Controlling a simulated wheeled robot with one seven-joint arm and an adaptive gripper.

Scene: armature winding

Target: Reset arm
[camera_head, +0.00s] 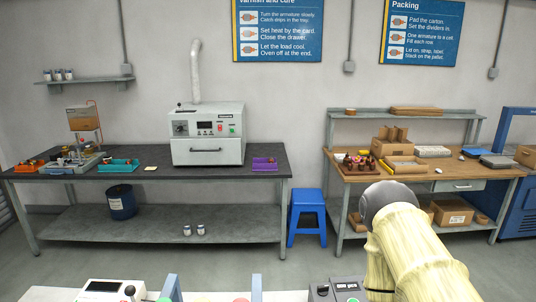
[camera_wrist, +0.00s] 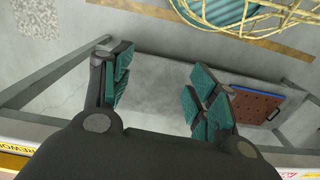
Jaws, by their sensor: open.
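My arm shows at the lower right of the head view, pale yellow with a dark round joint; the gripper is out of that view. In the wrist view my gripper (camera_wrist: 160,85) is open, its two green-padded fingers wide apart. Nothing is between the fingers. Beyond them lies a bare grey surface (camera_wrist: 160,98).
A dark workbench (camera_head: 220,172) carries an oven (camera_head: 207,135) and coloured trays. A packing bench (camera_head: 465,172) with cartons stands right, a blue stool (camera_head: 307,212) between. In the wrist view are a brown perforated panel (camera_wrist: 255,104) and a yellow wire basket (camera_wrist: 270,15).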

